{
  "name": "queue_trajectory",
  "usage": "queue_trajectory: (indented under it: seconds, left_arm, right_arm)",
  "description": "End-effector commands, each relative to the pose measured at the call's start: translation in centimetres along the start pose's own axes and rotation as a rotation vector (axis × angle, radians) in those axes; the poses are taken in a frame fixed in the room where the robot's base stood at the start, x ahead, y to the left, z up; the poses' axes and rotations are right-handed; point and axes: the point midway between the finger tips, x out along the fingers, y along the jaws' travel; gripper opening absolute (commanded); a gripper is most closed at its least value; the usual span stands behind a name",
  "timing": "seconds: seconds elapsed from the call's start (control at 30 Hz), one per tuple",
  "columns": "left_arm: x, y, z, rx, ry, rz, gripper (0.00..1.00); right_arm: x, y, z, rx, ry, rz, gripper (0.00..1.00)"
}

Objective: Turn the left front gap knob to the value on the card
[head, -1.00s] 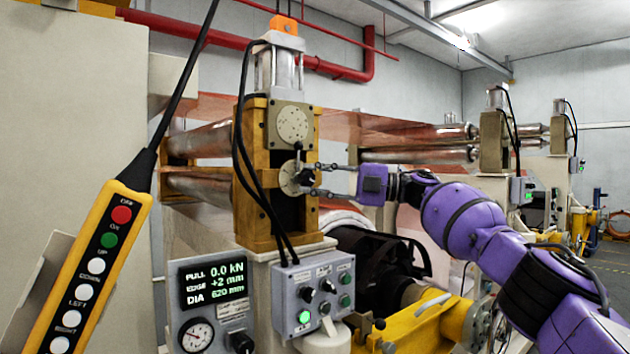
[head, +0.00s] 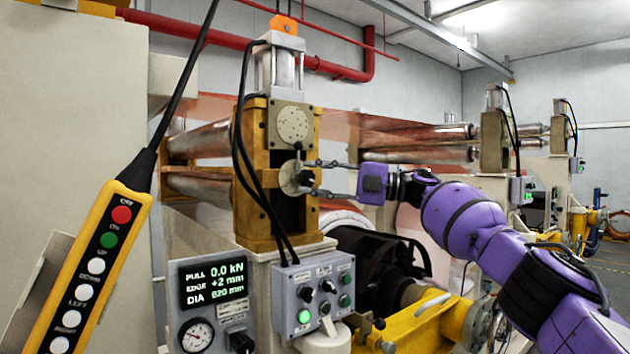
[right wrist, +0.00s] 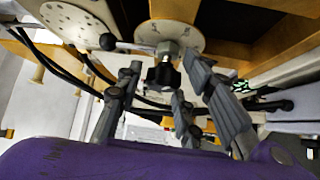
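The gap knob (head: 307,178) is a small black winged knob on a pale round dial on the yellow-brown roll stand (head: 254,205). My right gripper (head: 314,178) reaches it from the right, with one finger above and one below the knob. In the right wrist view the knob (right wrist: 163,76) sits ahead of the spread fingers of the gripper (right wrist: 168,92), with gaps on both sides. The gripper looks open and not closed on the knob. I cannot make out a value card. My left gripper is out of view.
A lever with a dark ball (right wrist: 107,41) is close to the fingers. Black cables (head: 247,170) hang left of the dial. A grey button box (head: 312,290) and a display panel (head: 211,290) are below. A yellow pendant (head: 95,265) hangs at left.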

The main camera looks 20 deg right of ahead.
Motion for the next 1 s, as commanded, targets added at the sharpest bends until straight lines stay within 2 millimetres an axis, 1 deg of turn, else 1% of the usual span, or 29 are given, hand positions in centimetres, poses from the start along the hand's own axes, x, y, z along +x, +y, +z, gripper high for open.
queue_trajectory:
  seconds: [0.03, 0.07, 0.37, 0.47, 0.57, 0.67, 0.8, 1.0]
  left_arm:
    - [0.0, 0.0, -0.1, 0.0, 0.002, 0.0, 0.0]
    - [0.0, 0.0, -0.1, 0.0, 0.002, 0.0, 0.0]
    - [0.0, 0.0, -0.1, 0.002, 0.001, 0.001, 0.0]
    - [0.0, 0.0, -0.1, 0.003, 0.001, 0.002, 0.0]
    - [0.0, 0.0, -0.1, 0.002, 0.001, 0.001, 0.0]
    - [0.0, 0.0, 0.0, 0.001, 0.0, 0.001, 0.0]
    - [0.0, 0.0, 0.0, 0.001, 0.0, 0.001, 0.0]
    - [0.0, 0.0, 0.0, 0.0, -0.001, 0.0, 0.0]
  right_arm:
    - [-0.2, 0.8, -0.1, -0.005, -0.002, 0.011, 0.41]
    - [-0.2, 0.8, -0.1, -0.005, -0.002, 0.01, 0.45]
    - [-0.1, 0.1, -0.1, -0.002, 0.0, 0.0, 0.45]
    - [-0.4, 0.0, 0.0, -0.002, 0.0, -0.001, 0.45]
    - [-1.6, 0.0, 0.0, -0.002, -0.001, -0.002, 0.45]
    - [-3.5, 0.0, 0.1, -0.001, -0.004, -0.001, 0.45]
    - [-6.6, 0.1, 0.1, -0.002, -0.004, 0.0, 0.45]
    - [-10.3, 0.2, 0.0, -0.003, -0.003, 0.002, 0.45]
